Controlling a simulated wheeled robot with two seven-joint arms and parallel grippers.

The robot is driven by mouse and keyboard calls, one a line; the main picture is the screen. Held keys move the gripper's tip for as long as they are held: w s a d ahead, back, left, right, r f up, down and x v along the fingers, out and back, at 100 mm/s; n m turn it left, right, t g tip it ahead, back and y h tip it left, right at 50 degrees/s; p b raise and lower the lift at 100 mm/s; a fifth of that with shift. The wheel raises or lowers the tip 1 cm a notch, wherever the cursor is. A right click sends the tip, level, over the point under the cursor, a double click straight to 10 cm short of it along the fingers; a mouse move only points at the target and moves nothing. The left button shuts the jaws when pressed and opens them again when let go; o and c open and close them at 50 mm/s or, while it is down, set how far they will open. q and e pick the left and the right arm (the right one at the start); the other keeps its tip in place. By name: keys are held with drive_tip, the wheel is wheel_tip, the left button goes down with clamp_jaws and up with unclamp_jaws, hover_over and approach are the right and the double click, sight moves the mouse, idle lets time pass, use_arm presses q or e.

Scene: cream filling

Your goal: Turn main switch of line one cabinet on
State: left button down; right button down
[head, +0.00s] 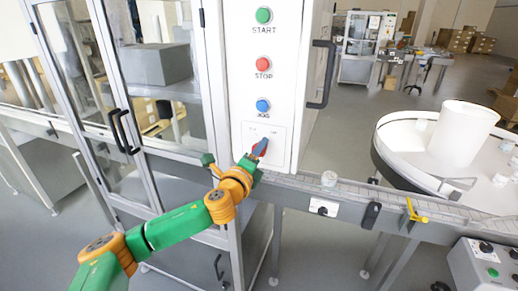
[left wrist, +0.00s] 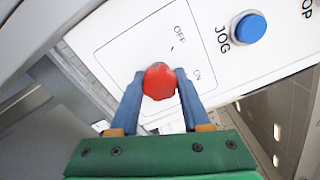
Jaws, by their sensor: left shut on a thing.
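The line one cabinet (head: 285,85) is white, with a green START, a red STOP and a blue JOG button above a switch plate. The main switch is a red knob (left wrist: 159,80) on the plate, with OFF and ON printed beside it in the left wrist view. My left gripper (left wrist: 159,92) is shut on this knob, one blue finger on each side. In the head view my left gripper (head: 260,149) reaches the plate from the left and covers much of the knob. The knob's exact pointing direction is hidden by the fingers. My right gripper is not in view.
A round white turntable (head: 400,135) stands at the right. Glass-doored machine frames stand at the left. A black door handle (head: 322,75) sticks out on the cabinet's right side.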

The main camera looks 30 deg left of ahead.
use_arm(q)
drive_tip(key=shift+m, duration=0.3)
drive_tip(key=shift+c, duration=1.8)
unclamp_jaws()
drive_tip(key=b+v, duration=0.3)
drive_tip(key=v, duration=0.4)
